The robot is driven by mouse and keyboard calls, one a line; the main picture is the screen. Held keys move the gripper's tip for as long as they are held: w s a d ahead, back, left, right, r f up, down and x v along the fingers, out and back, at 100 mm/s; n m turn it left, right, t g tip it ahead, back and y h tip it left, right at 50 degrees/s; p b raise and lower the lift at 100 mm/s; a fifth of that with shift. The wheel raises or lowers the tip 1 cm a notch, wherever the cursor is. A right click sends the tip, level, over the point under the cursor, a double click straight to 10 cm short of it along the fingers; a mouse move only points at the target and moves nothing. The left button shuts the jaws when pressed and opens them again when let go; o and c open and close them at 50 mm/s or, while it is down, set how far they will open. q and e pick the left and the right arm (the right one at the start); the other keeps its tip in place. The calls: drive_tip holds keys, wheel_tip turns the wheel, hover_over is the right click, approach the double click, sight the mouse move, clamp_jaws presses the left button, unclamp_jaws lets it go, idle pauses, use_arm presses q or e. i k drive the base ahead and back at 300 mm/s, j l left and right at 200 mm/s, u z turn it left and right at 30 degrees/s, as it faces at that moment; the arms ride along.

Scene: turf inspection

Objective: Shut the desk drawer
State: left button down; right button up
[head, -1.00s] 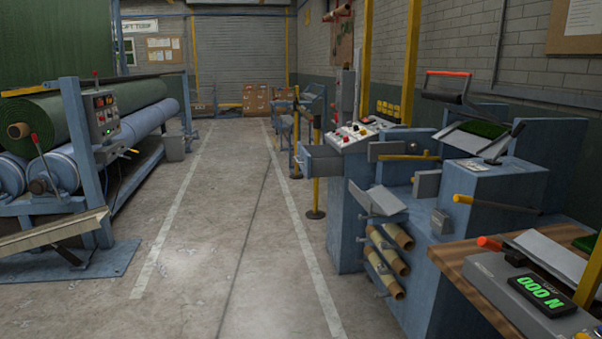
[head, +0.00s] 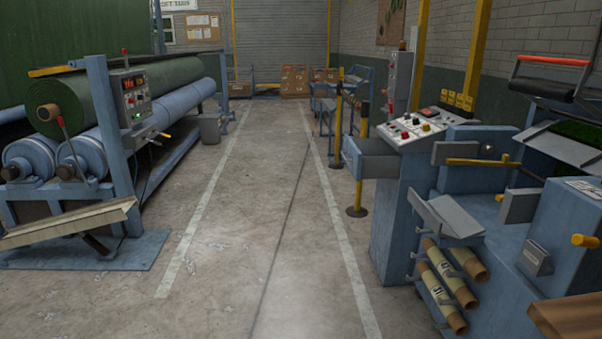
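A blue-grey drawer (head: 372,160) sticks out to the left from the control desk (head: 398,228), on the right side of the aisle. It looks pulled out, with its grey front facing the aisle. The desk's sloped top panel (head: 418,127) carries red and other coloured knobs. The inside of the drawer is only partly visible. Neither of my grippers is in view.
A yellow post (head: 358,180) stands close by the drawer. A rack of cardboard tubes (head: 446,285) and a tilted grey tray (head: 442,216) jut out nearer me. A turf roller machine (head: 75,150) lines the left. The concrete aisle (head: 260,220) between is clear.

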sight(377, 155)
drive_tip(key=i, duration=1.4)
drive_tip(key=i+j+z, duration=0.2)
drive_tip(key=i+z, duration=0.15)
drive_tip(key=i, duration=0.2)
drive_tip(key=i+j+z, duration=0.35)
drive_tip(key=i, duration=0.15)
drive_tip(key=i+j+z, duration=0.2)
drive_tip(key=i+z, duration=0.15)
drive_tip(key=i+j+z, duration=0.35)
drive_tip(key=i+l+z, duration=0.2)
drive_tip(key=i, duration=0.35)
drive_tip(key=j, duration=0.1)
